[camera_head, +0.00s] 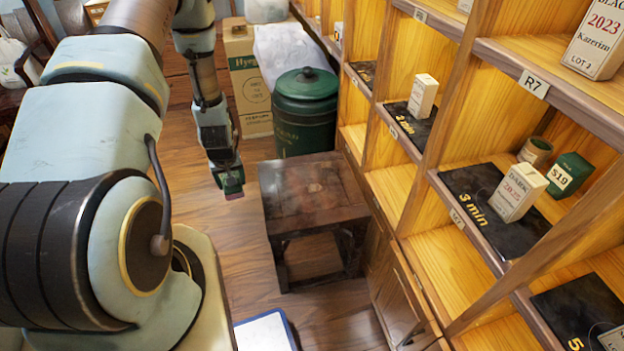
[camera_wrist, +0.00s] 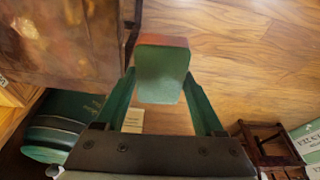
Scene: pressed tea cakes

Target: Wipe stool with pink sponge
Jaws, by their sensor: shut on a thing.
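The dark wooden stool (camera_head: 300,192) stands on the floor right of my gripper, with brownish, smudgy patches on its top. Its top also fills the upper left of the wrist view (camera_wrist: 70,40). My gripper (camera_head: 230,179) hangs just left of the stool, apart from it, pointing down. It is shut on a block, the sponge (camera_wrist: 162,75), held between both fingers. The sponge shows a green face with a reddish-pink edge; a pinkish bit shows below the fingers in the head view. The far side of the sponge is hidden.
A green lidded bin (camera_head: 306,112) stands behind the stool, beside cardboard boxes (camera_head: 246,80). Wooden shelves (camera_head: 455,185) with small boxes and dark mats line the right. A white-topped blue box (camera_head: 264,332) lies in front. Wood floor (camera_head: 240,245) is free left of the stool.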

